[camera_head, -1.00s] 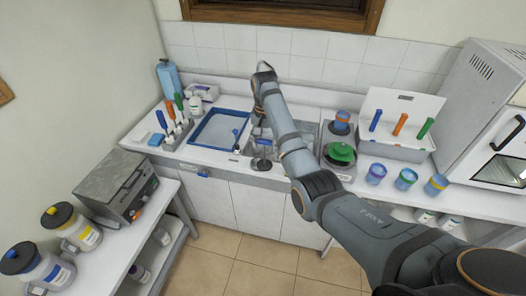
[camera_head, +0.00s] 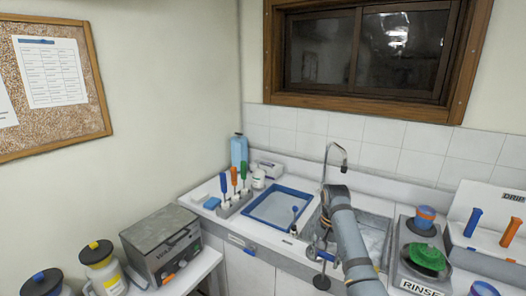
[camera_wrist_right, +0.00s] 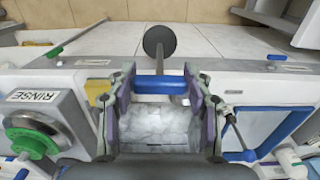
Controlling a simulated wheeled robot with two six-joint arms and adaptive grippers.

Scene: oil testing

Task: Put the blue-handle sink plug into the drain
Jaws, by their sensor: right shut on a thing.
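The sink plug has a dark round disc (camera_head: 321,282) and a thin stem, and it hangs at the sink's front edge in the head view. Its blue handle (camera_wrist_right: 160,87) lies across between the fingertips in the right wrist view. My right gripper (camera_head: 322,254) is shut on that handle. The disc also shows beyond the fingers in the wrist view (camera_wrist_right: 159,41). The sink basin (camera_head: 376,232) is partly behind my right arm, with whitish, foam-like content (camera_wrist_right: 160,124). I cannot see the drain opening. My left gripper is not in view.
A faucet (camera_head: 335,158) arches behind the sink. A blue-rimmed tray (camera_head: 268,221) is at its left, with a blue-handled brush-like tool (camera_head: 295,212). A rinse station with a green-topped item (camera_head: 427,257) is at its right. A grey machine (camera_head: 163,250) stands lower left.

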